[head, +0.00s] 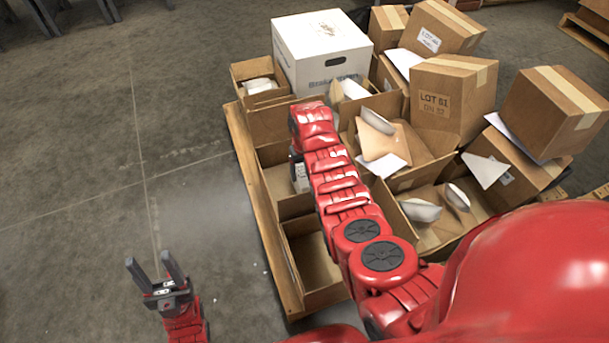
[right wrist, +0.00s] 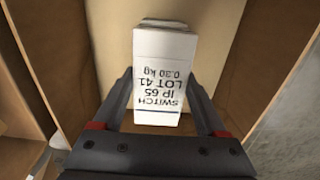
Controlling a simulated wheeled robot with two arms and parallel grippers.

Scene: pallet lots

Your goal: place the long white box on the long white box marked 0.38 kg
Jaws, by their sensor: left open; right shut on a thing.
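In the right wrist view a long white box (right wrist: 161,75) stands between the fingers of my right gripper (right wrist: 160,90), which is shut on it. Its upside-down print reads SWITCH, IP 65, LOT 41 and what looks like 0.30 kg. Brown cardboard walls surround it. In the head view a bit of the white box (head: 301,178) shows beside my right arm, over a compartment; that gripper is mostly hidden by the arm. My left gripper (head: 149,262) is open and empty over the floor at the lower left. I cannot make out a box marked 0.38 kg.
Open cardboard compartments (head: 312,262) line the left side of a wooden pallet (head: 262,205). A large white carton (head: 322,60) stands at the back. Brown cartons (head: 452,95) and white wrapped items fill the right. The concrete floor (head: 90,190) at left is clear.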

